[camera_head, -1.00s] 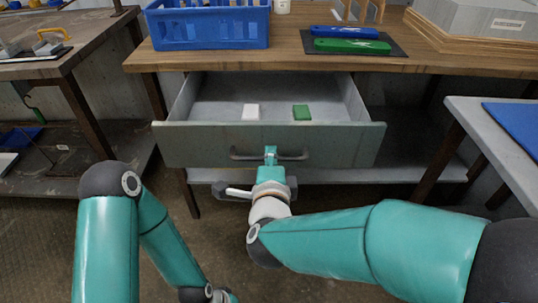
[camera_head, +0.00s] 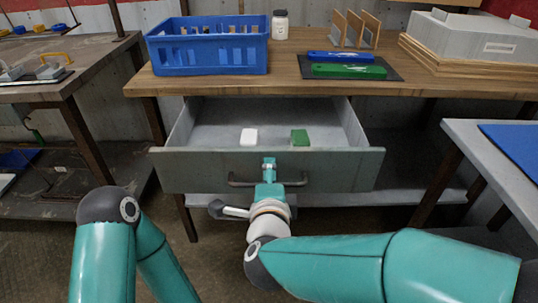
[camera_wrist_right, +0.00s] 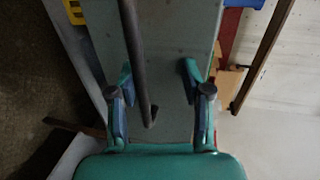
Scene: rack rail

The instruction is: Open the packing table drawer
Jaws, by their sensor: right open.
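The packing table drawer (camera_head: 200,171) stands pulled out below the wooden table top (camera_head: 290,90), its inside visible from above. A white block (camera_head: 249,137) and a green block (camera_head: 299,138) lie in it. Its bar handle (camera_head: 240,182) is on the grey front and runs between my fingers in the right wrist view (camera_wrist_right: 137,60). My right gripper (camera_head: 269,166) is at the middle of the handle; in the wrist view its fingers (camera_wrist_right: 158,72) are apart on either side of the bar, with the bar nearer the left finger. My left gripper is out of view; only its arm shows.
On the table top are a blue crate (camera_head: 210,63), a white jar (camera_head: 280,25), a dark mat with a blue and a green item (camera_head: 348,71), and a grey box (camera_head: 470,40). Side tables stand at left (camera_head: 60,80) and right (camera_head: 480,150).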

